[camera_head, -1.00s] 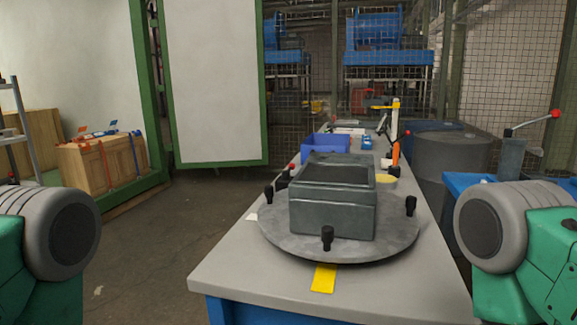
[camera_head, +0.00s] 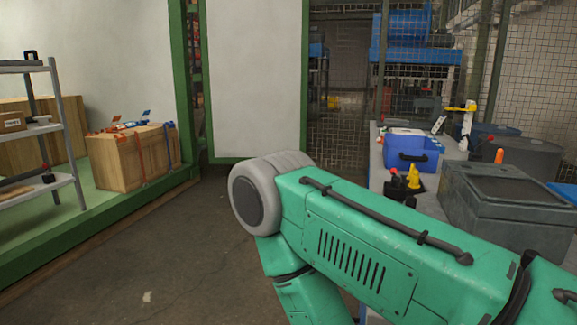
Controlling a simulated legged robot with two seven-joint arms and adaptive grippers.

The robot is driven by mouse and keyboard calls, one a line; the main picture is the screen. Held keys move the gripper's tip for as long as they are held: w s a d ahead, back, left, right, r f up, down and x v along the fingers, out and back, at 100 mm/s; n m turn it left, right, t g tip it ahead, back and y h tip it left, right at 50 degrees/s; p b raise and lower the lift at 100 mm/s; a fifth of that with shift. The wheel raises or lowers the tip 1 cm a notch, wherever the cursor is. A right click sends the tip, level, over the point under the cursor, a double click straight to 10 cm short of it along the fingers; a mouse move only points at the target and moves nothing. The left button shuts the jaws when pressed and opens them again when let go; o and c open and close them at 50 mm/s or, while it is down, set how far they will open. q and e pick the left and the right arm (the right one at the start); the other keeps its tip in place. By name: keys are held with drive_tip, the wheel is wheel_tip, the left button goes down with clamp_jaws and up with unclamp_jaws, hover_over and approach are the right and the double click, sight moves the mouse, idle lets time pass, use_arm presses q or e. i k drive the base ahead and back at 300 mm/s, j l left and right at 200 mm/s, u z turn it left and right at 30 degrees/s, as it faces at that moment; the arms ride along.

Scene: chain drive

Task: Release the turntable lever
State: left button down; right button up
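A lever with a red knob (camera_head: 394,171) stands at the left edge of the table, beside a small yellow part (camera_head: 413,176) on a black base (camera_head: 403,192). Whether this is the turntable's lever, and its exact position, is too small to tell. The large grey box (camera_head: 510,205) is at the right. The turntable under it is hidden behind my green arm (camera_head: 370,235), which crosses the front of the view. Neither of my grippers shows, so I cannot see whether they are open or shut.
A blue bin (camera_head: 411,150) stands on the table behind the lever. A wooden crate (camera_head: 133,158) and a grey shelf rack (camera_head: 65,130) are at the left. The floor between them and the table is clear. A white panel with a green frame (camera_head: 255,80) stands behind.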

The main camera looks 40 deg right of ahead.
sight(395, 179)
drive_tip(key=i+j, duration=0.2)
drive_tip(key=i, duration=0.2)
drive_tip(key=i+j+u, duration=0.1)
drive_tip(key=i, duration=0.3)
drive_tip(key=i+z, duration=0.2)
drive_tip(key=z, duration=0.2)
drive_tip(key=i+z, duration=0.45)
drive_tip(key=z, duration=0.3)
drive_tip(key=i+j+z, duration=0.15)
drive_tip(key=z, duration=0.2)
drive_tip(key=i+z, duration=0.25)
drive_tip(key=z, duration=0.2)
drive_tip(key=i+j+z, duration=0.1)
drive_tip(key=z, duration=0.3)
drive_tip(key=i+j+z, duration=0.25)
drive_tip(key=z, duration=0.2)
drive_tip(key=i+j+z, duration=0.25)
drive_tip(key=z, duration=0.2)
drive_tip(key=i+j+z, duration=0.15)
drive_tip(key=j+z, duration=0.15)
drive_tip(key=z, duration=0.15)
drive_tip(key=i+j+z, duration=0.2)
drive_tip(key=j, duration=0.15)
drive_tip(key=j+z, duration=0.2)
drive_tip(key=j, duration=0.15)
drive_tip(key=i+j+z, duration=0.2)
drive_tip(key=j, duration=0.2)
drive_tip(key=k, duration=0.1)
